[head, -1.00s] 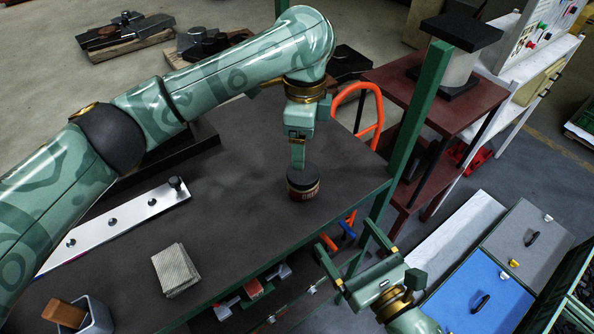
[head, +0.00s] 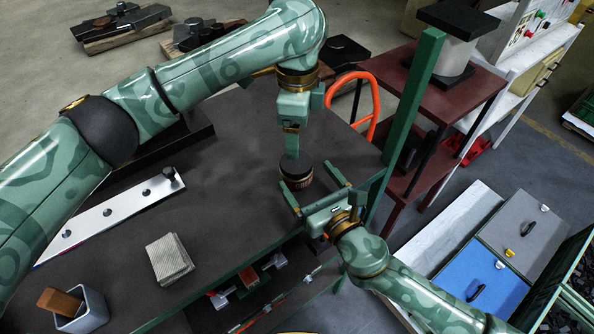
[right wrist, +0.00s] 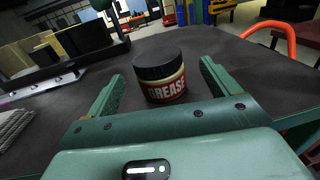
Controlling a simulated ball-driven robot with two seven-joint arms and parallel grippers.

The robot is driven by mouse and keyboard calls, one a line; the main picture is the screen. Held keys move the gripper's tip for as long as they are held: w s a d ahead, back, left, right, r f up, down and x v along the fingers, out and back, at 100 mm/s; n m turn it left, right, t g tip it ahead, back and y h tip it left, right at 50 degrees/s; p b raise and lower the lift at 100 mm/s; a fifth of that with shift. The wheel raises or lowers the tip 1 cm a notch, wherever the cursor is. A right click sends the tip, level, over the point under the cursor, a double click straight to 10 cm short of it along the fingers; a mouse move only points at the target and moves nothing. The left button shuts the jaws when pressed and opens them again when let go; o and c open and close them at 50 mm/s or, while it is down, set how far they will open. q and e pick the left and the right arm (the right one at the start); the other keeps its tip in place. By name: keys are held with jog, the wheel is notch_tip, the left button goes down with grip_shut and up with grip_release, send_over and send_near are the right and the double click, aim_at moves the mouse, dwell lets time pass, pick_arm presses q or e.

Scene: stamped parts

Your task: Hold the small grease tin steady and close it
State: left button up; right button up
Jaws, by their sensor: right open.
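The small grease tin (head: 297,182) stands upright on the dark bench near its right edge. In the right wrist view the tin (right wrist: 167,92) shows a red GREASE label and a black lid (right wrist: 158,66) on top, with a pale band below it. How tightly the lid sits I cannot tell. My right gripper (head: 308,178) is open, its fingers pointing at the tin; in the right wrist view they stand apart on either side, not touching it. My left gripper (head: 292,145) points down near the tin in the head view; its finger gap is hidden.
A folded grey cloth (head: 169,258), a metal strip with knobs (head: 110,212) and a grey cup holding a wooden-handled item (head: 88,312) lie on the bench's left part. A green post (head: 408,120) and an orange handle (head: 365,88) stand close to the right.

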aim_at(304, 175)
pick_arm(q)
jog(key=shift+s+a, duration=0.15)
pick_arm(e)
jog(key=x, duration=0.3)
jog(key=shift+s+a, duration=0.1)
jog(key=shift+a, duration=0.05)
jog(key=shift+w, duration=0.25)
jog(key=c, duration=1.7)
grip_shut()
pick_arm(q)
jog(key=n, duration=0.7)
jog(key=shift+n, duration=0.4)
jog(key=n, duration=0.5)
jog(key=shift+n, duration=0.4)
